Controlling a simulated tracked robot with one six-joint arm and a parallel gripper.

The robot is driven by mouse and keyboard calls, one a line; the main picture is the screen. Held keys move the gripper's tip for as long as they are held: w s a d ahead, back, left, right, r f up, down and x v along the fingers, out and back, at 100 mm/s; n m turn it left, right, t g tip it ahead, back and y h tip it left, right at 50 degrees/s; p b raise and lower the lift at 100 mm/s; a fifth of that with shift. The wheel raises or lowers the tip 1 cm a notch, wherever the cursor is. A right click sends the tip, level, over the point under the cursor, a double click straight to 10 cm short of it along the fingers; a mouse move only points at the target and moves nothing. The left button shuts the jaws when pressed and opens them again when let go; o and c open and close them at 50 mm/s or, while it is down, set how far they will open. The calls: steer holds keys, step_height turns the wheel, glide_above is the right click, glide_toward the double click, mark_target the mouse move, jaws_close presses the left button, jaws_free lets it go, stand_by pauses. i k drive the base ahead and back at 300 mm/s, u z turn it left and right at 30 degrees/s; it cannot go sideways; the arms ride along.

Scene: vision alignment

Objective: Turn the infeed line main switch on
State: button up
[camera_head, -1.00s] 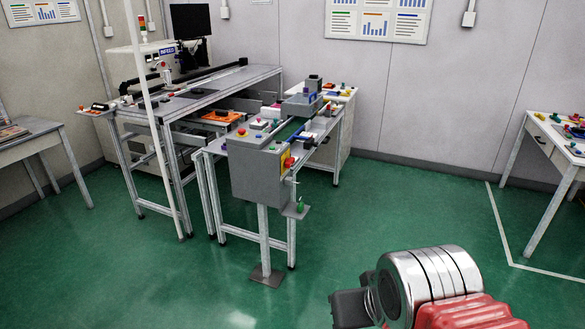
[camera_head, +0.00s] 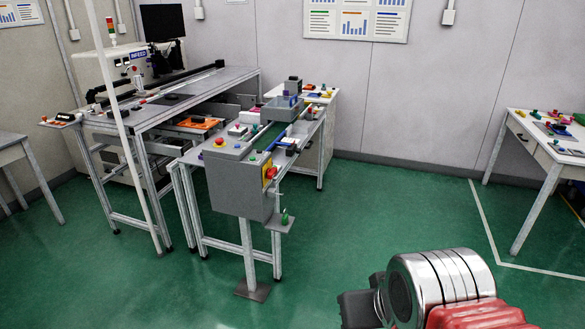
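A grey control box (camera_head: 238,188) stands on a post at the near end of the infeed line table. On its right side is a yellow plate with a red rotary switch (camera_head: 270,173), which looks like the main switch. It is too small to tell its handle position. A red emergency button (camera_head: 219,141) sits on top of the box. The blue "INFEED" sign (camera_head: 139,53) is on the machine behind. My arm shows at the lower right, well apart from the box.
A small shelf with a green item (camera_head: 285,217) juts out right of the box. A white pole (camera_head: 122,130) stands at the left. A table with coloured parts (camera_head: 545,150) is at the right. The green floor between is clear.

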mark_target(271, 173)
steer(key=z, duration=0.1)
steer(key=i, duration=1.5)
steer(key=u, duration=0.5)
